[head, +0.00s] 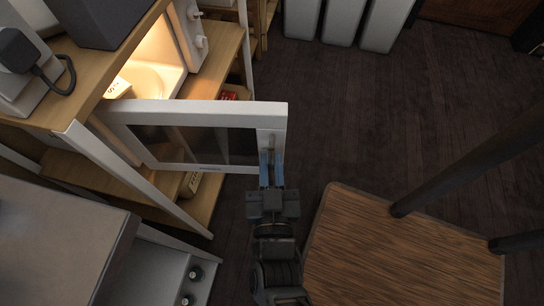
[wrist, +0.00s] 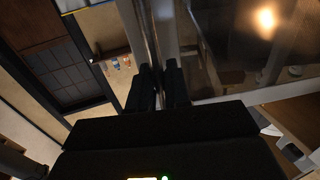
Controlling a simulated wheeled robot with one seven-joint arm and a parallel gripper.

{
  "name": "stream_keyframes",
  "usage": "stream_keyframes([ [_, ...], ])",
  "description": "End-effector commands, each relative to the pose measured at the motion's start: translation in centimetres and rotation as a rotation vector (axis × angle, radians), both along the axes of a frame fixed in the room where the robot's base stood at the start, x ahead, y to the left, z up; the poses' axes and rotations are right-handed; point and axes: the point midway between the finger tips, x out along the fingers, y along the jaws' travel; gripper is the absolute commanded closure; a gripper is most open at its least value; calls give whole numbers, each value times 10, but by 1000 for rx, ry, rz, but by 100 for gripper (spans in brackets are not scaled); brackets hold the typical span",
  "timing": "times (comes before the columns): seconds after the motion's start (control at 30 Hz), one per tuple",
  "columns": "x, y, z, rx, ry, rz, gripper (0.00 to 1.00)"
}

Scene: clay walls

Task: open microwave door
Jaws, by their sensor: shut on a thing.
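The microwave door (head: 225,112) is white-framed with a dark window and stands swung out from the lit microwave interior (head: 150,75) in the head view. The door's handle (head: 271,140) is at its right end. My gripper (head: 271,168) is at that end, with its fingers shut on the handle. In the wrist view my gripper's dark fingers (wrist: 160,85) close around the handle bar, and the door's glossy window (wrist: 235,45) fills the upper right. Part of the handle is hidden by the fingers.
A wooden table or stool top (head: 400,250) stands close to the right of my arm. A grey counter (head: 55,235) with knobs below is at lower left. Wooden shelves (head: 215,50) hold the microwave. Dark floor (head: 390,120) is clear at upper right, with white bins (head: 342,18) beyond.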

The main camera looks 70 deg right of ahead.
Motion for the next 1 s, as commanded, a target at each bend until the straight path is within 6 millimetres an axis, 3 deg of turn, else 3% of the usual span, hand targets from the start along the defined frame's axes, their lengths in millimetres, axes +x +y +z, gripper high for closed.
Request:
stream_keyframes([
  [0.3,0,1,-1,2,1,2,100],
  [0.33,0,1,-1,2,1,2,80],
  [0.43,0,1,-1,2,1,2,71],
  [0.77,-2,6,-1,2,1,2,71],
  [1.0,-17,40,-1,4,3,4,71],
])
